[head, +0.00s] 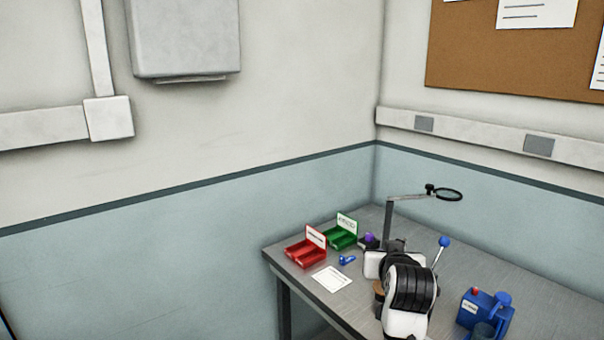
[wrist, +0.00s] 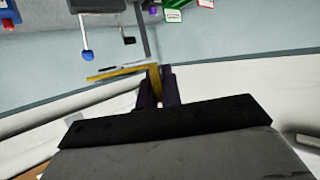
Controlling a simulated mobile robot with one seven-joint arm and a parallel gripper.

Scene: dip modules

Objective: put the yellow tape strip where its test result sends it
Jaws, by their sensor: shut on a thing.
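In the wrist view my gripper (wrist: 157,80) is shut on the yellow tape strip (wrist: 154,84). Part of the strip stands between the dark fingers, and a yellow length runs off to the left from their tips. In the head view the strip and fingertips are hidden behind my arm. A red bin (head: 303,252) with a white sign and a green bin (head: 342,237) with a white sign stand side by side at the table's back left. The small sign lettering cannot be read. Parts of both bins show at the top of the wrist view.
The grey table (head: 500,260) also holds a white sheet (head: 332,279), a blue item (head: 346,260), a purple-topped item (head: 369,239), a magnifier on an arm (head: 448,194), a blue-knobbed lever (head: 444,241) and a blue container (head: 483,308). Walls stand close behind.

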